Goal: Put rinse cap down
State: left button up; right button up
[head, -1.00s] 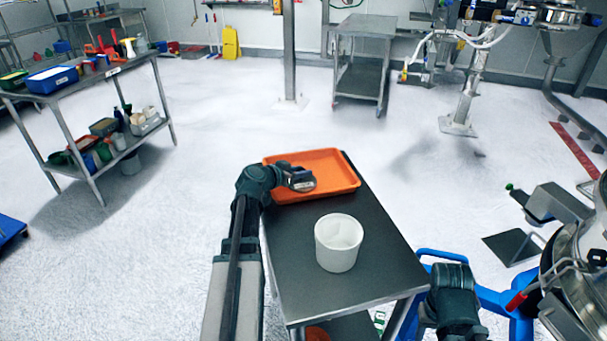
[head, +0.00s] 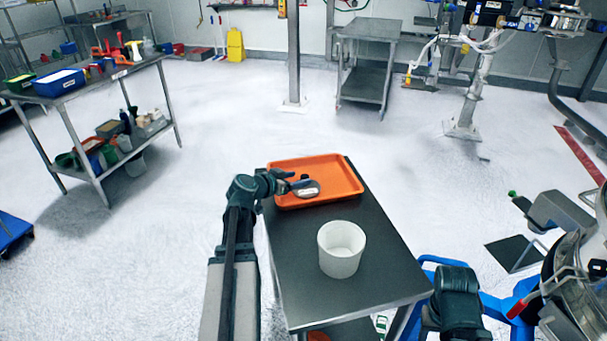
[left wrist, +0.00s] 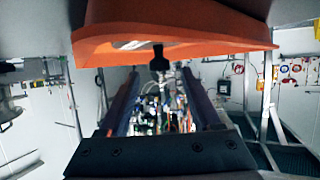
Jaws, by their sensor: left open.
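The rinse cap (head: 307,190) is a round silvery disc with a small dark knob. It lies in the orange tray (head: 345,170), near the tray's left side. In the left wrist view the tray (left wrist: 215,28) hangs across the top, with a sliver of the cap (left wrist: 130,44) above its rim and the black knob (left wrist: 158,60) below it. My left gripper (head: 293,183) is open beside the cap, its fingers (left wrist: 162,92) spread to either side of the knob's line. Whether a finger touches the cap, I cannot tell. Only a dark link of my right arm shows.
The tray sits at the far end of a dark-topped table (head: 300,270). A white bucket (head: 341,250) stands nearer on it. Blue tubing (head: 500,305) and metal machinery (head: 580,280) are at right. Open floor lies left of the table.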

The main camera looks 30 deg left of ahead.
pick_arm(q)
jog(key=p+v, duration=0.2)
jog(key=v, duration=0.4)
jog(key=shift+s+r, duration=0.1)
jog(key=shift+s+a+r, duration=0.15)
jog(key=shift+s, duration=0.4)
